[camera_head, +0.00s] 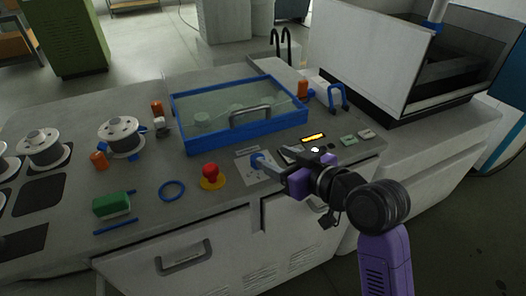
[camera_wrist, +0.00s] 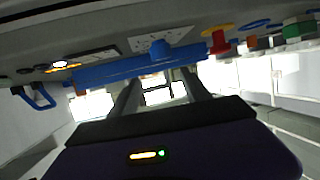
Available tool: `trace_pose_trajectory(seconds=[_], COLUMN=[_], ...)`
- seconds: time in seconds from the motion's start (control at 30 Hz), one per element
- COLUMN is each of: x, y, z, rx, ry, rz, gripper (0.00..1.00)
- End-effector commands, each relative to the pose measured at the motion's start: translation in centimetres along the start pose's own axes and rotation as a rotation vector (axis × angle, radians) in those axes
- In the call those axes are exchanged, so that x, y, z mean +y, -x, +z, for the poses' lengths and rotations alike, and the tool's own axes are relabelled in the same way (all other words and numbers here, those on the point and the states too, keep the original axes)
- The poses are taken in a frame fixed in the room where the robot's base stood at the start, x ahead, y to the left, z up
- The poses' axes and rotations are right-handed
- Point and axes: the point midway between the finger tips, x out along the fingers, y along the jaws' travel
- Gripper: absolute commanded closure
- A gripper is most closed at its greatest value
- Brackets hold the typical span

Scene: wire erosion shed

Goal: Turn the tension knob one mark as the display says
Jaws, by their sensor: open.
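The blue tension knob (camera_head: 257,160) sits on a pale marked plate (camera_head: 246,154) on the machine's top. It also shows in the wrist view (camera_wrist: 160,48), just beyond the fingertips, between their lines. My gripper (camera_head: 271,168) comes in from the right and is close to the knob; in the wrist view my gripper (camera_wrist: 160,80) has its two fingers apart with nothing between them. I cannot tell whether a finger touches the knob. The small display (camera_head: 313,137) glows orange behind and right of the knob; its text is too small to read.
A red mushroom button (camera_head: 210,171) on a yellow base stands left of the knob. A blue-framed clear cover (camera_head: 272,129) lies behind. A blue ring (camera_head: 172,190), a green block (camera_head: 112,204) and metal spools (camera_head: 121,133) are further left. Small pale blocks (camera_head: 348,140) sit to the right.

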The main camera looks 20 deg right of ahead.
Motion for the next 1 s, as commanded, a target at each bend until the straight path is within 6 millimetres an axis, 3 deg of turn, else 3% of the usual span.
trace_pose_trajectory(seconds=[0.23,0.7,1.0], x=[-0.8,-0.9,-0.9], y=[-0.8,-7.1,-7.7], z=[1.6,1.9,2.0], rx=[-0.062,-0.060,-0.059], ry=[0.028,0.028,0.027], rz=[-0.032,-0.029,-0.029], gripper=[0.44,0.44,0.44])
